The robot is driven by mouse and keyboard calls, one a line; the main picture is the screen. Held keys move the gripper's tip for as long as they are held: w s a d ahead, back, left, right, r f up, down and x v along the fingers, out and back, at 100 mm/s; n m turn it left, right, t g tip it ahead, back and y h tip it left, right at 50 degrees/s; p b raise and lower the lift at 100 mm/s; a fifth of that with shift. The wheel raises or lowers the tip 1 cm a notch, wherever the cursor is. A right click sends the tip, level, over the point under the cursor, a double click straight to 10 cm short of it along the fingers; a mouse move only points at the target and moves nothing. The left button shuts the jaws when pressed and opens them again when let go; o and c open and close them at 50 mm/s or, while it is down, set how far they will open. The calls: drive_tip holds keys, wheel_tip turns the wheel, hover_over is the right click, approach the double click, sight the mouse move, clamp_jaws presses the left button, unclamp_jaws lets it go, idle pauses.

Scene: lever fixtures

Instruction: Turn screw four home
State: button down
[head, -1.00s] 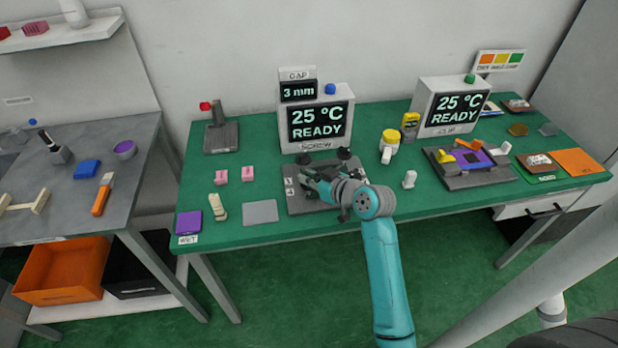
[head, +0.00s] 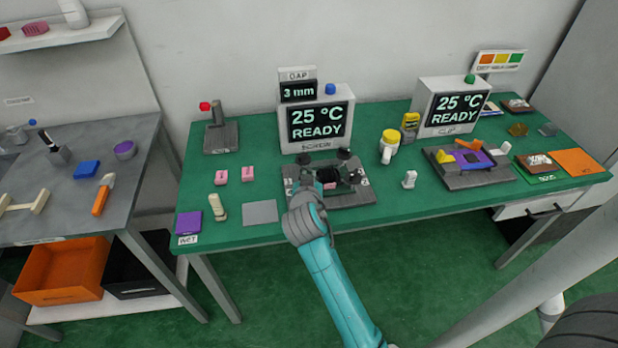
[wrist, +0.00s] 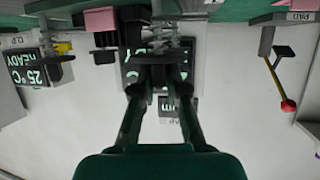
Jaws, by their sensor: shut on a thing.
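The screw fixture (head: 330,199), a dark grey plate with black-knobbed screws at its corners, lies on the green table below the SCREW display. My gripper (head: 304,187) is at the fixture's front left corner, where a 4 label showed earlier, and hides the screw there. In the wrist view, which is upside down, my gripper (wrist: 160,75) is shut on the dark head of a screw, with a spring (wrist: 162,45) around its shaft. Black knobs show at the back left (head: 307,160), back right (head: 344,154) and front right (head: 353,177). A pink block (head: 330,184) sits inside the fixture.
The SCREW display box (head: 316,118) reads 25 °C READY, with a 3 mm gap sign (head: 298,91) above. Pink blocks (head: 234,175), a grey plate (head: 260,212) and a cream piece (head: 219,203) lie to the left. A white piece (head: 409,179) stands to the right.

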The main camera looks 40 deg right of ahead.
drive_tip(key=m+g+h, duration=0.1)
drive_tip(key=m+g, duration=0.2)
drive_tip(key=m+g+h, duration=0.2)
drive_tip(key=m+g, duration=0.1)
drive_tip(key=shift+g, duration=0.3)
drive_tip(key=m+g, duration=0.4)
drive_tip(key=shift+f+m+g, duration=0.15)
drive_tip(key=shift+m+g, duration=1.35)
drive_tip(key=shift+g, duration=0.5)
drive_tip(key=shift+y, duration=0.3)
drive_tip(key=c, duration=1.2)
unclamp_jaws()
drive_tip(key=shift+d, duration=0.1)
